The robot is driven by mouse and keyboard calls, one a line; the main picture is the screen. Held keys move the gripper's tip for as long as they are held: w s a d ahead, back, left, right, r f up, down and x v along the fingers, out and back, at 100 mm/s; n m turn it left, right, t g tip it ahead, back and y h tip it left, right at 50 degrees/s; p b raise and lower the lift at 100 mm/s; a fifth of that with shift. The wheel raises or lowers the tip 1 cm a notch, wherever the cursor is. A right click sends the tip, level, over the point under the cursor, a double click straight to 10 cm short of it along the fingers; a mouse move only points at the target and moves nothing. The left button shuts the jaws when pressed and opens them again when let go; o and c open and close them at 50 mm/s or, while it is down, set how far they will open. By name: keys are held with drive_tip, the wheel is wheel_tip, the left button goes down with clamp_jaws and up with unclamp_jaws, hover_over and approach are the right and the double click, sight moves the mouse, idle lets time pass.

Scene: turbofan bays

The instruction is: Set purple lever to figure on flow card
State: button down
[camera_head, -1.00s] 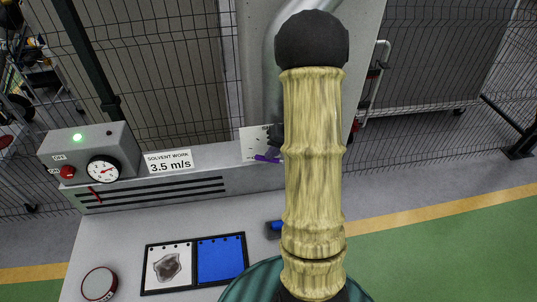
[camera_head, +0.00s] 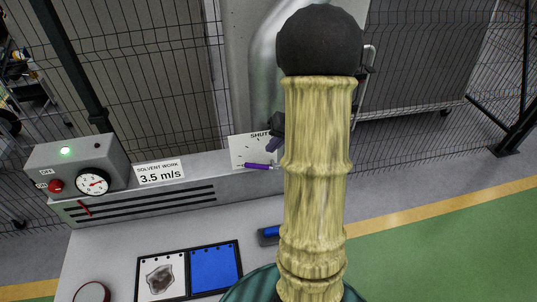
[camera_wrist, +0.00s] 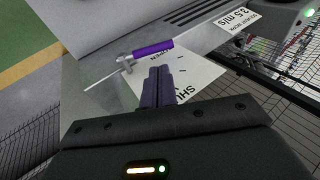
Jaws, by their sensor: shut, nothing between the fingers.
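The purple lever (camera_head: 262,166) lies nearly level in front of the white marked plate (camera_head: 246,150). My arm hides its right end in the head view. In the wrist view the lever's purple handle (camera_wrist: 152,48) sits on a metal hub, with a thin pointer running from it. My gripper (camera_wrist: 158,72) is shut and empty, its fingertips just beside the handle; I cannot tell if they touch. The fingers also show in the head view (camera_head: 274,142), just above the lever. The flow card (camera_head: 160,172) reads "SOLVENT WORK 3.5 m/s".
A grey box with a round gauge (camera_head: 93,182), a red button (camera_head: 55,186) and a lit green lamp stands at left. A framed board with a blue panel (camera_head: 213,268) lies on the bench. A metal duct and mesh fence stand behind.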

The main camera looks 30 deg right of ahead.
drive_tip(key=b+v, duration=0.1)
drive_tip(key=v, duration=0.5)
drive_tip(key=shift+w+a+r, duration=0.2)
drive_tip(key=shift+a+r, duration=0.05)
drive_tip(key=shift+a, duration=0.1)
drive_tip(key=s+a+f+n+g+h, duration=0.1)
drive_tip(key=s+a+f+n+h, duration=0.1)
drive_tip(key=a, duration=0.8)
drive_tip(key=s+a+f+n+h, duration=0.2)
drive_tip(key=s+a+f, duration=0.3)
drive_tip(key=a, duration=0.6)
drive_tip(key=shift+s+f+n+g+h, duration=0.3)
drive_tip(key=shift+s+g+h, duration=0.1)
drive_tip(key=shift+s+h, duration=0.15)
drive_tip(key=shift+d, duration=0.1)
